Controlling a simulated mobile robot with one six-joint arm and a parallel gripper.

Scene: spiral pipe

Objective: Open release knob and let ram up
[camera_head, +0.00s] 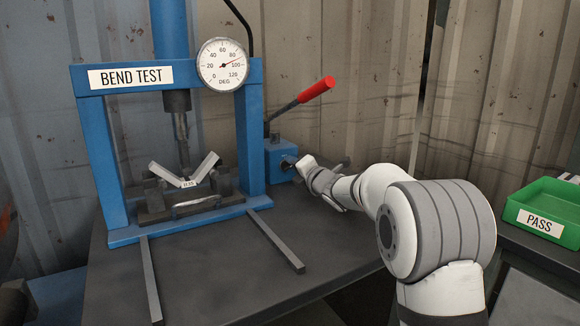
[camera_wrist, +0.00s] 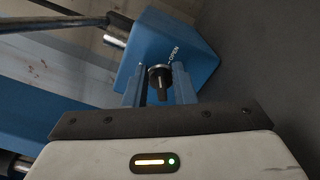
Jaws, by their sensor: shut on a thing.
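The blue bend-test press (camera_head: 253,120) stands on the dark bench. Its ram (camera_head: 182,125) is down against a bent, V-shaped light specimen (camera_head: 187,181) resting on the dark supports. The dial gauge (camera_head: 223,65) needle points near 100. The blue pump block (camera_head: 279,156) sits right of the frame and also shows in the wrist view (camera_wrist: 180,42). The dark release knob (camera_wrist: 159,78) is on its face, between the blue fingers of my gripper (camera_wrist: 160,88). The fingers are shut on the knob. My gripper hides the knob's far side in the head view.
A pump lever with a red grip (camera_head: 317,89) rises above the pump block. Two loose grey bars (camera_head: 275,241) lie on the bench front. A green PASS bin (camera_head: 545,212) stands at the right. The bench between is clear.

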